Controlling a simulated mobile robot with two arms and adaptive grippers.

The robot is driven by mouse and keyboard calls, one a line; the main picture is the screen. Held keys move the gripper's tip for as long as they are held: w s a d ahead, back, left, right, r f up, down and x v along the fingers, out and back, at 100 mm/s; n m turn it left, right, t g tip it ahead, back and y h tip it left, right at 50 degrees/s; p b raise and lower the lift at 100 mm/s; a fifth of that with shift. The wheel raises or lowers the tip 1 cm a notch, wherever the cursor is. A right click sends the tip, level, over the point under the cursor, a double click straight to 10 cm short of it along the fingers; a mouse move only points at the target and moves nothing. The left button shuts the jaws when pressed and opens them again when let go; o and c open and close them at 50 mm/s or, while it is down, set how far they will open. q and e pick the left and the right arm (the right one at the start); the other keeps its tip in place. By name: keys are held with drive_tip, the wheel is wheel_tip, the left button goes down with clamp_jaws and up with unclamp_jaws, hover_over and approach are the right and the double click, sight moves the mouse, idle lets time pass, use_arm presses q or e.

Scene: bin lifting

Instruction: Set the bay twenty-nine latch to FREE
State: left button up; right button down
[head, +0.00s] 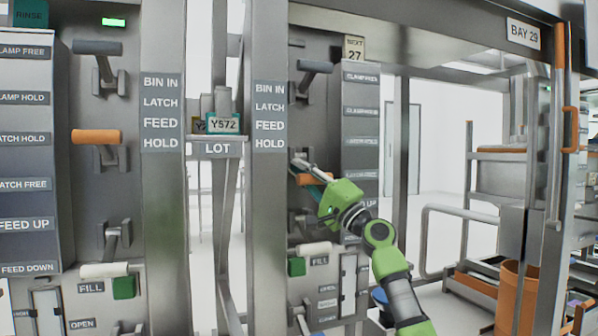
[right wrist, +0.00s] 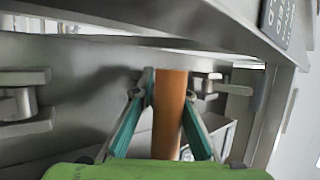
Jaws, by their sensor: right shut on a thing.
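My right gripper (head: 315,176) is shut on the orange latch handle (head: 305,180) of the middle panel, below the "NEXT 27" plate. In the right wrist view the orange handle (right wrist: 169,112) stands between the two teal fingers, which touch its sides. The fingers partly cover the handle in the head view. Label strips (head: 360,111) sit right of this panel's levers, too small to read surely. The "BAY 29" sign (head: 523,33) hangs at upper right. My left gripper is not in view.
A left panel has a similar orange lever (head: 96,136) beside "LATCH HOLD" and "LATCH FREE" strips. A dark lever (head: 314,67) is above my gripper, and a white-handled FILL lever (head: 314,248) is below. An orange bin (head: 517,295) stands at lower right, near a metal rail.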

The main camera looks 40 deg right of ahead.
drive_tip(key=c, duration=2.2)
unclamp_jaws()
drive_tip(key=shift+f, duration=0.2)
drive_tip(key=shift+o, duration=1.1)
drive_tip(key=shift+s+d, duration=0.25)
drive_tip(key=shift+d, duration=0.05)
drive_tip(key=shift+a, duration=0.15)
drive_tip(key=v, duration=1.2)
drive_tip(key=shift+r, duration=0.1)
